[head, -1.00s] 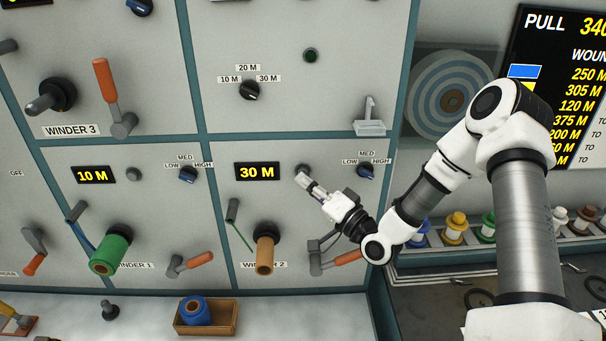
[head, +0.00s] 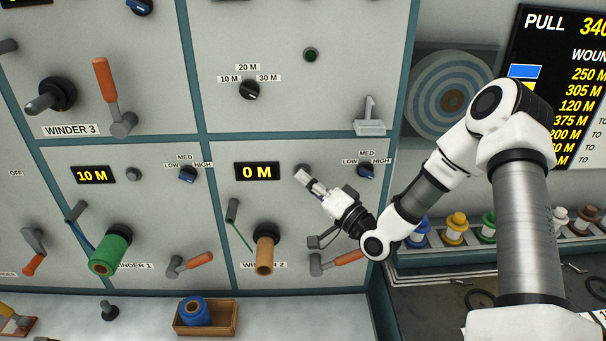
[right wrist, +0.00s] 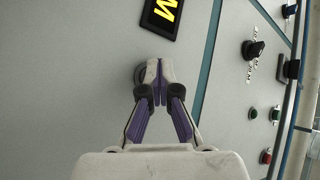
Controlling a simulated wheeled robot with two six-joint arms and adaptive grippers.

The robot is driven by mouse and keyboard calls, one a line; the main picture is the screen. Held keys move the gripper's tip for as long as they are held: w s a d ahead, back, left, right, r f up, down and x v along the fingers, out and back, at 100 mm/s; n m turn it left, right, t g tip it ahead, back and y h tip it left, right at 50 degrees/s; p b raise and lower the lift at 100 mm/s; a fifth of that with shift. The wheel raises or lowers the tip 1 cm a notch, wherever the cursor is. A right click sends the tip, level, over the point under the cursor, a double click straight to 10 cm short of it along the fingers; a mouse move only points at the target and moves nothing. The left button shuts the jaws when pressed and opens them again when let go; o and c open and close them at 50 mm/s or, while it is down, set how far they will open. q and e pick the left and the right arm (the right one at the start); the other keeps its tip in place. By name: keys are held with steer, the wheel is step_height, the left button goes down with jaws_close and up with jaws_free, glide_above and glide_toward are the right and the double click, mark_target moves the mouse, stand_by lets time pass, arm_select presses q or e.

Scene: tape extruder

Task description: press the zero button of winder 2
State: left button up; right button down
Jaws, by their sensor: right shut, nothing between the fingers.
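The winder 2 panel has a black display (head: 257,172) that reads 0 M in yellow. Just right of it is the round grey zero button (head: 302,170), partly covered by my right gripper (head: 303,177). The right gripper is shut and empty, its fingertips at the button; I cannot tell whether they touch it. In the right wrist view the shut fingertips (right wrist: 158,66) cover most of the button (right wrist: 138,73), and part of the display (right wrist: 163,15) shows above. The winder 2 label (head: 263,265) is partly hidden behind a tan spool (head: 265,255). My left gripper is out of view.
A blue speed knob (head: 366,171) is right of the gripper. An orange-handled lever (head: 340,260) sits below my right arm. Winder 1, with a 10 M display (head: 92,175) and green spool (head: 110,253), is at left. A wooden box (head: 206,318) with a blue roll stands on the bench.

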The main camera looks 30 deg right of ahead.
steer(key=shift+s+a, duration=0.45)
steer(key=shift+s, duration=0.35)
steer(key=s+a, duration=0.1)
steer(key=s, duration=0.1)
steer(key=s+a, duration=0.1)
steer(key=s, duration=0.1)
steer(key=shift+s+a, duration=0.1)
steer(key=shift+a, duration=0.2)
stand_by(0.7)
